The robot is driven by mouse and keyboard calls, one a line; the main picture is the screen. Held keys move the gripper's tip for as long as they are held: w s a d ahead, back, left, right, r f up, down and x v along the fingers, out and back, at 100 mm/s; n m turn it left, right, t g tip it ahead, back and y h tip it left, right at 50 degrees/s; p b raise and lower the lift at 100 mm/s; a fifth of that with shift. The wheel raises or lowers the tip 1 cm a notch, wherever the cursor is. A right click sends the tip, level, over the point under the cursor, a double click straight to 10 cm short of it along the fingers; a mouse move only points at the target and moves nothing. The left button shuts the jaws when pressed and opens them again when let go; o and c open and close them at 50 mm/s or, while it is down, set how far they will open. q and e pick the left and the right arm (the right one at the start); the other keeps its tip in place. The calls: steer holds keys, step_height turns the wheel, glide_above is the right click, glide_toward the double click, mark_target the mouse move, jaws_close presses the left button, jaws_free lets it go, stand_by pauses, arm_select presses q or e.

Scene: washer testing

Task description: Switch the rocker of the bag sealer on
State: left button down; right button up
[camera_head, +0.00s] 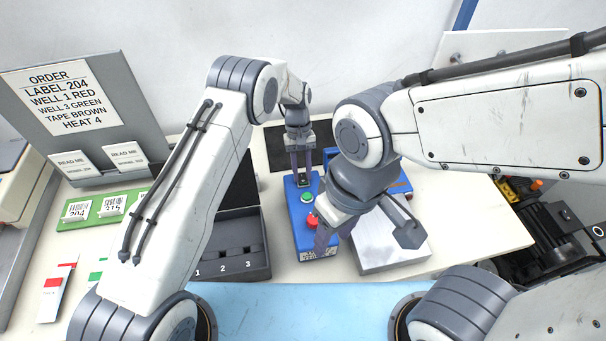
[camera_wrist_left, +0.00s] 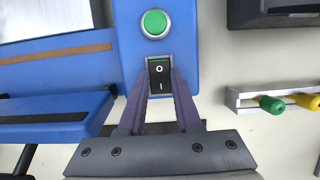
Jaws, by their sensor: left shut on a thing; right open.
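The bag sealer is blue, with a long body (camera_wrist_left: 65,62) beside a narrow control panel (camera_head: 298,235). The panel has a green button (camera_head: 306,197), also in the left wrist view (camera_wrist_left: 155,23), and a red button (camera_head: 312,221). The black rocker (camera_wrist_left: 159,76) is marked O toward the green button and I on the other side; which side is pressed, I cannot tell. My left gripper (camera_wrist_left: 160,84) is shut on the rocker, one finger along each side; it also shows in the head view (camera_head: 303,181). My right gripper (camera_head: 331,238) is open over the panel's front end, partly hiding it.
A dark tray (camera_head: 240,257) with numbered wells stands left of the panel. A metal plate (camera_head: 385,253) lies to its right. A sign board (camera_head: 110,95), a green card rack (camera_head: 100,207) and several sachets are at left. A light blue mat (camera_head: 300,315) lies in front.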

arm_select(q)
steer(key=c, duration=0.6)
jaws_free()
steer(key=shift+w, duration=0.1)
steer(key=shift+w+r, duration=0.1)
steer(key=shift+r, duration=0.2)
steer(key=b+v, duration=0.3)
steer(key=v, duration=0.6)
steer(key=shift+r, duration=0.45)
